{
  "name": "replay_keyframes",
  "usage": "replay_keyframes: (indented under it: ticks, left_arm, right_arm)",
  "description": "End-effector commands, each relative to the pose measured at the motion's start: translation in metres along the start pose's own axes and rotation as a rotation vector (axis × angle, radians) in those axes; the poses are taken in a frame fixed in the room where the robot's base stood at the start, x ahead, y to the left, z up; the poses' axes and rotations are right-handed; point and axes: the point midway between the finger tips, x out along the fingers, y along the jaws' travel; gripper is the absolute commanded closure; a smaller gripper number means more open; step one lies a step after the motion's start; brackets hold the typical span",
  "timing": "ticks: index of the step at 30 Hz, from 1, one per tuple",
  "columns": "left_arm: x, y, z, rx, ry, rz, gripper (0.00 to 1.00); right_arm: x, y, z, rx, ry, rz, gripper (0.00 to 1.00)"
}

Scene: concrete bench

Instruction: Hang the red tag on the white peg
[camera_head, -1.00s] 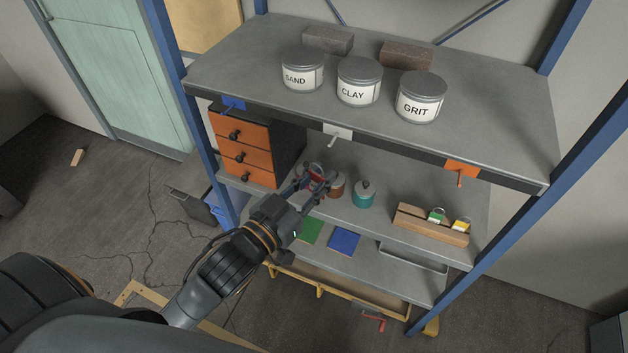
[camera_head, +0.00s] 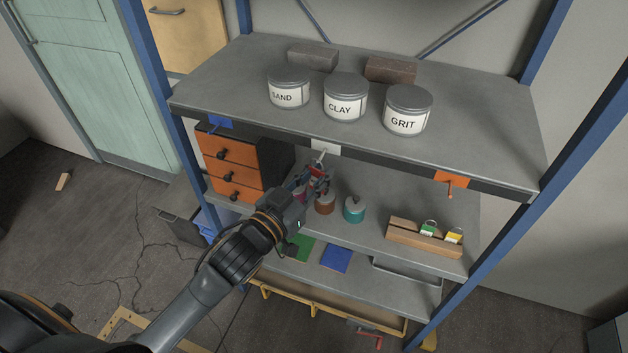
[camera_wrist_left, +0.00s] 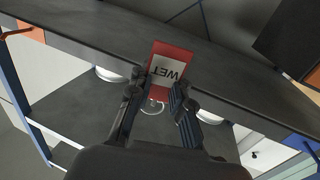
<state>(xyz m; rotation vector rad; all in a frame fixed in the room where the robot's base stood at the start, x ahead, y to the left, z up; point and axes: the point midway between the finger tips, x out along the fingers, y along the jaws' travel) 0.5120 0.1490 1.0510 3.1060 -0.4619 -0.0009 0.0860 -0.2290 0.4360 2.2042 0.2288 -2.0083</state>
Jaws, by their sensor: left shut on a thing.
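My left gripper (camera_head: 316,178) is shut on the red tag (camera_head: 319,171) just below the front edge of the top shelf. In the left wrist view the red tag (camera_wrist_left: 172,62) shows a white label reading WET, upside down, between the fingers (camera_wrist_left: 160,92). A pale ring (camera_wrist_left: 152,106) shows between the fingers. The white peg (camera_head: 320,157) sticks out from its white plate (camera_head: 326,149) on the shelf's front edge, just above the gripper. Tag and peg look close, but I cannot tell if they touch. My right gripper is out of view.
A blue peg plate (camera_head: 221,121) and an orange one (camera_head: 451,179) sit on the same shelf edge (camera_head: 385,161). An orange-fronted drawer unit (camera_head: 229,167) stands left of the gripper. Jars (camera_head: 354,209) and a wooden tag holder (camera_head: 425,237) are on the shelf below.

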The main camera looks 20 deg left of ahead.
Motion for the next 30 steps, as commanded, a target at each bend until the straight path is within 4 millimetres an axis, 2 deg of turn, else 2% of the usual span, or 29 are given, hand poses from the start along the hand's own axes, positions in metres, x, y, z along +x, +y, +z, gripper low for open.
replay_keyframes:
  ticks: [15,30]
  left_arm:
    - [0.025,-0.006,0.006,0.001,0.000,0.000,0.95]
    - [0.027,-0.007,0.008,0.000,0.000,0.000,0.95]
  right_arm:
    - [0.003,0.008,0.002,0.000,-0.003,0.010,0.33]
    - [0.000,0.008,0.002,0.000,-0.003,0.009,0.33]
